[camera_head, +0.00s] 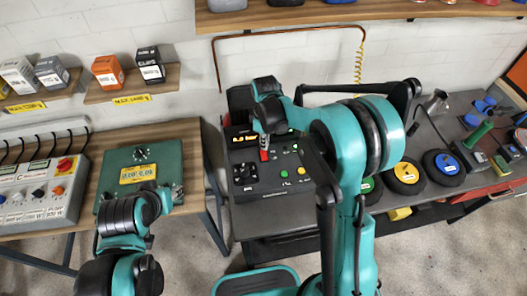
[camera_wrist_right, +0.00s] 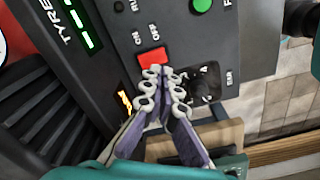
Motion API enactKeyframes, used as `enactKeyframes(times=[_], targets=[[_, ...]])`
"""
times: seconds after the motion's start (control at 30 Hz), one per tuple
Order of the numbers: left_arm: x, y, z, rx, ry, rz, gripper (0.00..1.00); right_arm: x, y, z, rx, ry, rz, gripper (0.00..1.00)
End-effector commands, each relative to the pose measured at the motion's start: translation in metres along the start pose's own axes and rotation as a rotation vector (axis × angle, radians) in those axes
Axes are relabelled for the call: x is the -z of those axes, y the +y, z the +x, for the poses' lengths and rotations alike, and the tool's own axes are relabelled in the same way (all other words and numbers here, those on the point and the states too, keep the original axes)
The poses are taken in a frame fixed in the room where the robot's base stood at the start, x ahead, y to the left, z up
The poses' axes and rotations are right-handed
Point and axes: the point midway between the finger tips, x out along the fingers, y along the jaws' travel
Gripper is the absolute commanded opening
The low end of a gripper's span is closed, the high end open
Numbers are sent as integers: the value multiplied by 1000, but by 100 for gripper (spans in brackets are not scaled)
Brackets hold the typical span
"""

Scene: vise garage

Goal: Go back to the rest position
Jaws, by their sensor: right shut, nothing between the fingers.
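My right gripper (camera_wrist_right: 160,85) is shut and empty in the right wrist view. Its fingertips are at the lower edge of a red switch (camera_wrist_right: 152,57) marked ON and OFF on a dark control panel (camera_wrist_right: 225,35); I cannot tell whether they touch it. In the head view my right arm reaches left over the bench, and the wrist is above the panel, with the red switch (camera_head: 264,155) just below it. My left arm shows at the lower left of the head view, folded, but its gripper is not visible.
The black machine (camera_head: 241,193) stands on a dark bench with wheels (camera_head: 405,177) and tools to the right. A wooden table (camera_head: 80,205) at the left holds a green box (camera_head: 140,174) and a grey control box (camera_head: 40,192). Shelves with small boxes hang on the wall.

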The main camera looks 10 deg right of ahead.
Motion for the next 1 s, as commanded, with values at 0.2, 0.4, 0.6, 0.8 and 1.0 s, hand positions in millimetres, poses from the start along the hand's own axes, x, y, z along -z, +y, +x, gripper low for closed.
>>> enactKeyframes(times=[0.2, 0.4, 0.6, 0.8, 1.0], targets=[[3, 0, -4, 0, 0, 0, 40, 0, 0, -7, 0, 0, 0, 0], [2, 0, -3, 0, 0, 0, 40, 0, 0, -6, 0, 0, 0, 0], [2, 0, -3, 0, 0, 0, 40, 0, 0, -7, -1, 1, 2, 0], [-2, 0, 3, 0, 0, 0, 40, -15, -10, -29, -44, 36, 96, 0], [-11, 0, 15, 0, 0, 0, 40, -53, -40, -70, -144, 140, 335, 0]])
